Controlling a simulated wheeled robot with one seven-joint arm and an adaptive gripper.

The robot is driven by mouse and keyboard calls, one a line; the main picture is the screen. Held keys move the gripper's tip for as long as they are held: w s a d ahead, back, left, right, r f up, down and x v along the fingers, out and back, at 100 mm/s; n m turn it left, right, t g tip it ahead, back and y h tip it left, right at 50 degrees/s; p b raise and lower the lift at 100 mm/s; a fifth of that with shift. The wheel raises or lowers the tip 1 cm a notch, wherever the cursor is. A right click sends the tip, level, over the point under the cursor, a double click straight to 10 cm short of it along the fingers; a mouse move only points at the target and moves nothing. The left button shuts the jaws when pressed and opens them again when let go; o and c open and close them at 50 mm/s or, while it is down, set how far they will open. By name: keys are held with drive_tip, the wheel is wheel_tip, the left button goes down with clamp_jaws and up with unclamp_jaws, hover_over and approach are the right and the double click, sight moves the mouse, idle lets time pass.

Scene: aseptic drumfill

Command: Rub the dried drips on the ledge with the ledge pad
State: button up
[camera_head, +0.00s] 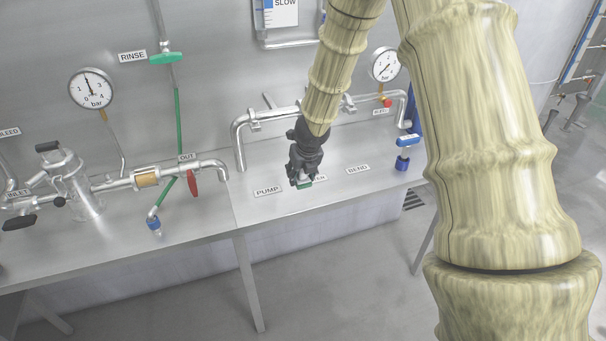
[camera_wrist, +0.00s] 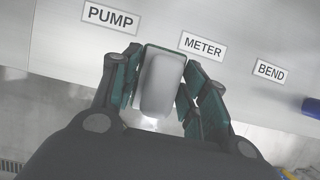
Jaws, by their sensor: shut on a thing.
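My gripper (camera_head: 302,181) is low over the front part of the steel ledge (camera_head: 262,207), between the PUMP and BEND labels. In the wrist view my gripper (camera_wrist: 160,100) is shut on a pale, rounded block with a green edge, the ledge pad (camera_wrist: 160,82). In the head view only a little of the pad (camera_head: 305,184) shows under the fingers. I cannot tell whether the pad touches the ledge. No dried drips can be made out; the pad and fingers hide part of the surface.
The METER label (camera_wrist: 203,46) lies just beyond the fingers, with PUMP (camera_wrist: 110,17) left and BEND (camera_wrist: 271,70) right. A steel pipe (camera_head: 240,140) runs behind my gripper. A blue-capped fitting (camera_head: 403,163) stands at right. The ledge's front edge is close to my gripper.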

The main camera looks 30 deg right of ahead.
drive_tip(key=shift+s+a+f, duration=0.2)
drive_tip(key=shift+s+f, duration=0.25)
drive_tip(key=shift+s, duration=0.05)
idle(0.4)
drive_tip(key=shift+s+a, duration=0.15)
drive_tip(key=shift+r, duration=0.15)
drive_tip(key=shift+d+r, duration=0.3)
drive_tip(key=shift+r, duration=0.05)
